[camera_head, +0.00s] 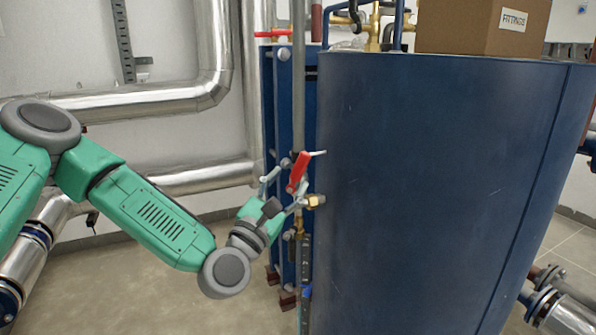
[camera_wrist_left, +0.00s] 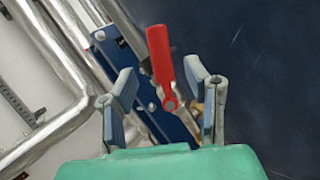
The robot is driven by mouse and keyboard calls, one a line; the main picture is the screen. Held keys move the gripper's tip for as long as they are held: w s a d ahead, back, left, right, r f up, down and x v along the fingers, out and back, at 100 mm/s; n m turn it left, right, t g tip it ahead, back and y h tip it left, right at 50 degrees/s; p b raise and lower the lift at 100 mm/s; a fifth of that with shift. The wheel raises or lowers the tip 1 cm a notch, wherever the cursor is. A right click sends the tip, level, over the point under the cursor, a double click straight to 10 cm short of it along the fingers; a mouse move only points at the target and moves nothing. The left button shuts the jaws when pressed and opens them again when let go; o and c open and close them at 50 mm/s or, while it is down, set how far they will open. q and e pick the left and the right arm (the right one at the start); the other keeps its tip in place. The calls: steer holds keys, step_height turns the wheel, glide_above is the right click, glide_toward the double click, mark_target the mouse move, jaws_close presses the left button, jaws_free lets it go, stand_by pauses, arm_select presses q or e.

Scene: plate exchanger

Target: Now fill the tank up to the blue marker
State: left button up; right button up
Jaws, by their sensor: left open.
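The tank (camera_head: 430,190) is a large dark blue cylinder filling the right half of the head view; it also shows in the left wrist view (camera_wrist_left: 270,70). A red valve handle (camera_head: 298,172) sits on a vertical pipe at the tank's left side. In the left wrist view the red handle (camera_wrist_left: 161,62) stands between the open fingers, not visibly touched by them. My left gripper (camera_head: 283,190) is open around the handle's area. A blue mark (camera_head: 306,292) shows low on the thin vertical tube beside the tank. I cannot make out the water level. My right gripper is not in view.
A cardboard box (camera_head: 480,27) labelled FITTINGS sits on top of the tank. A blue plate exchanger (camera_head: 283,100) stands close behind the valve. Silver pipes (camera_head: 150,98) run along the left wall. The floor (camera_head: 150,290) at lower left is clear.

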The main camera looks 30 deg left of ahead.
arm_select(q)
steer(key=v, duration=0.6)
steer(key=shift+s+f, duration=0.15)
steer(key=shift+s, duration=0.15)
steer(key=shift+a, duration=0.15)
stand_by(7.0)
